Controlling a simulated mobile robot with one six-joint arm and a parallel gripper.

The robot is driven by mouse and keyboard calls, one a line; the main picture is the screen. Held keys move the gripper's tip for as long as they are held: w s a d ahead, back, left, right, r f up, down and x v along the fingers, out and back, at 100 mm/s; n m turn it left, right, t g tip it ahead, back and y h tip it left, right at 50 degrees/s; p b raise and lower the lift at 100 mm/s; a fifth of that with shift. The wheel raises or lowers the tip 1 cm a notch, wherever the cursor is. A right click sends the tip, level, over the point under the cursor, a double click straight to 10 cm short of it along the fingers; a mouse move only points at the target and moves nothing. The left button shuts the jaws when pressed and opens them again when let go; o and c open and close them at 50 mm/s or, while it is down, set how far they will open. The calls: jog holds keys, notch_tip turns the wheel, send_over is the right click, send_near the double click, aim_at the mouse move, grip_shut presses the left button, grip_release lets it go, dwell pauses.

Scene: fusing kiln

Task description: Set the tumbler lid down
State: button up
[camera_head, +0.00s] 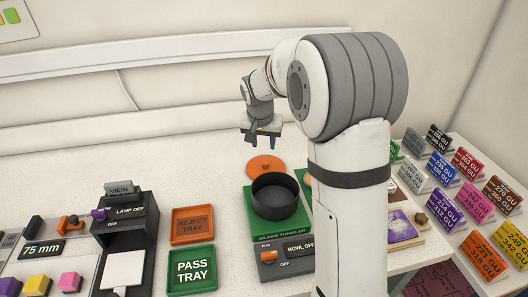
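The tumbler lid, seemingly the flat orange disc (266,167), lies just behind the black tumbler bowl (275,197). The bowl is open at the top and stands on a green base marked GLASS TUMBLER (290,229). My gripper (262,142) points down above the orange disc, with a visible gap between fingertips and disc. Whether the disc rests on the base's rear edge or the table is hard to tell.
An orange reject tray (193,224) and a green pass tray (192,270) lie left of the tumbler. A black lamp stand (133,228) is farther left. My arm hides part of the area right of the bowl. Several coloured labelled blocks stand at right. The table behind the trays is clear.

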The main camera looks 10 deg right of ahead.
jog(key=s+d+r+n, duration=0.1)
jog(key=s+r, duration=0.2)
jog(key=s, duration=0.5)
jog(key=s+d+r+n, duration=0.1)
jog(key=s+r, duration=0.2)
jog(key=s, duration=0.5)
jog(key=s+f+n+y, duration=0.1)
jog(key=s+f+n, duration=0.1)
jog(key=s, duration=1.3)
jog(key=shift+s+a+f, duration=0.15)
jog(key=shift+s+a, duration=0.05)
jog(key=shift+a, duration=0.05)
